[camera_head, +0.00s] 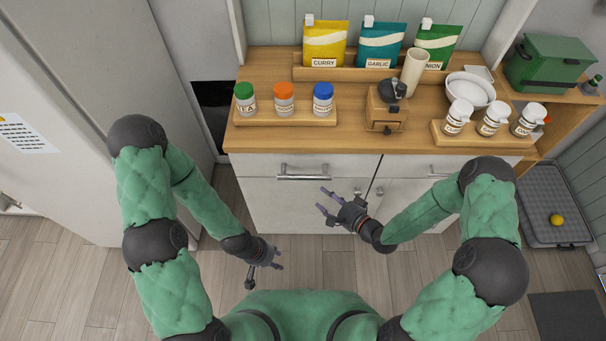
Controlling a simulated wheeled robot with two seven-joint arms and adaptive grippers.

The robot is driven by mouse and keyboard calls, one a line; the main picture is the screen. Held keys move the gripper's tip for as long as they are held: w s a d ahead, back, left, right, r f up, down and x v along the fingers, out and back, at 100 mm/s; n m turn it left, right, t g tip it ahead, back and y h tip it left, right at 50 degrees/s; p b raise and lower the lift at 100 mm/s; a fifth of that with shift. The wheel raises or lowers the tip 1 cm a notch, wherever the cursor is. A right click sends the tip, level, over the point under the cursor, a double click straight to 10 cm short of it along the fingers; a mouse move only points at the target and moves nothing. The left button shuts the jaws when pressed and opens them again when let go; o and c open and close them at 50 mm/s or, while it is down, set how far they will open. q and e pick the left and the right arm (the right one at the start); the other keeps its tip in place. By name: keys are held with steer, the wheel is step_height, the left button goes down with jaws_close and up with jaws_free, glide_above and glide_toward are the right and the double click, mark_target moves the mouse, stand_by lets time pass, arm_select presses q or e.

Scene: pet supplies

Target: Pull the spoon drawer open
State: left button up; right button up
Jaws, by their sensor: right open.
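The cabinet has two white top drawers, both shut. The left drawer (260,166) has a silver bar handle (303,172). The right drawer (407,163) has a similar bar handle (446,169), partly behind my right arm. No label shows which one is the spoon drawer, and no spoon is visible. My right gripper (321,199) is open and empty, its fingers pointing left, just below and right of the left drawer's handle and apart from it. My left gripper (280,259) is open and empty, lower down over the floor in front of the cabinet.
Lower door knobs (358,191) sit near my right gripper. A tall pale cabinet (150,60) stands left. Floor before the drawers is clear.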

mark_target(303, 178)
steer(key=shift+m+y, duration=0.3)
steer(key=shift+y, duration=0.5)
steer(key=w+a, duration=0.2)
steer(key=w+a+b, duration=0.1)
steer(key=w+a, duration=0.2)
steer(key=w+a+r+b, duration=0.1)
steer(key=w+a, duration=0.1)
steer(key=a, duration=0.1)
steer(key=shift+w+a, duration=0.1)
steer(key=shift+w, duration=0.05)
jaws_close()
